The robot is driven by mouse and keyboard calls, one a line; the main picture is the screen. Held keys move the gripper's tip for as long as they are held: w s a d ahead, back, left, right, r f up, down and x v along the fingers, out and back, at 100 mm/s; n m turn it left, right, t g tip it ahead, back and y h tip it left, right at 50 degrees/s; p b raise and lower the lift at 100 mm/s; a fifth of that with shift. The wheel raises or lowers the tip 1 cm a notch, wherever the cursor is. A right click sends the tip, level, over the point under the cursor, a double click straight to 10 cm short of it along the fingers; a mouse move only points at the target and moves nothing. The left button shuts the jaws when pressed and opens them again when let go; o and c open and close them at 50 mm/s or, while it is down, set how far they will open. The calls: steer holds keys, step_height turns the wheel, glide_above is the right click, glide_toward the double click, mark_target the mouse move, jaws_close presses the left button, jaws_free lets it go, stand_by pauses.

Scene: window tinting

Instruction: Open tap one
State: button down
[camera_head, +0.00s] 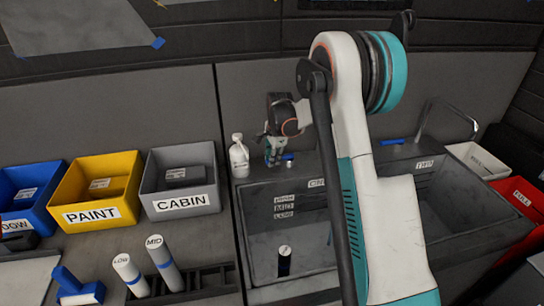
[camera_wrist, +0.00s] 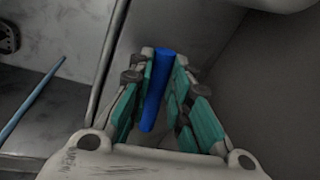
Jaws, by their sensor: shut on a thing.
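My gripper (camera_head: 277,152) is at the back edge of the left sink, whose label reads ONE. In the wrist view a blue bar (camera_wrist: 157,85), which looks like the handle of tap one, lies between the teal fingers of my gripper (camera_wrist: 161,95). The fingers are shut on it from both sides. The spout of tap one cannot be made out behind my arm. The left sink (camera_head: 258,215) shows in part below my gripper.
A white bottle (camera_head: 239,158) stands just left of my gripper. The right sink (camera_head: 455,205), with a curved spout (camera_head: 447,108) and a blue handle (camera_head: 390,142), is partly behind my arm. Yellow (camera_head: 98,190) and grey (camera_head: 181,182) bins stand at left.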

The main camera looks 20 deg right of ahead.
steer(key=s+n, duration=0.2)
steer(key=shift+d+n+y, duration=0.2)
steer(key=shift+n+y, duration=0.1)
steer(key=shift+n, duration=0.1)
steer(key=n, duration=0.1)
steer(key=s+n, duration=0.1)
steer(key=shift+s+d+n, duration=0.2)
steer(key=shift+d+n, duration=0.15)
steer(key=shift+n, duration=0.05)
steer(key=shift+s+d+n+g+y, duration=0.15)
steer(key=shift+s+d+n+y, duration=0.15)
steer(key=shift+n, duration=0.3)
steer(key=shift+s+d+n+g+y, duration=0.1)
steer(key=shift+s+d+n+g, duration=0.1)
steer(key=shift+s+n, duration=0.3)
steer(key=shift+s+d+n, duration=0.2)
steer(key=shift+d+n, duration=0.1)
steer(key=shift+n, duration=0.4)
steer(key=shift+s+d+n, duration=0.15)
steer(key=shift+d+n, duration=0.15)
steer(key=shift+n, duration=0.4)
steer(key=c, duration=1.5)
jaws_free()
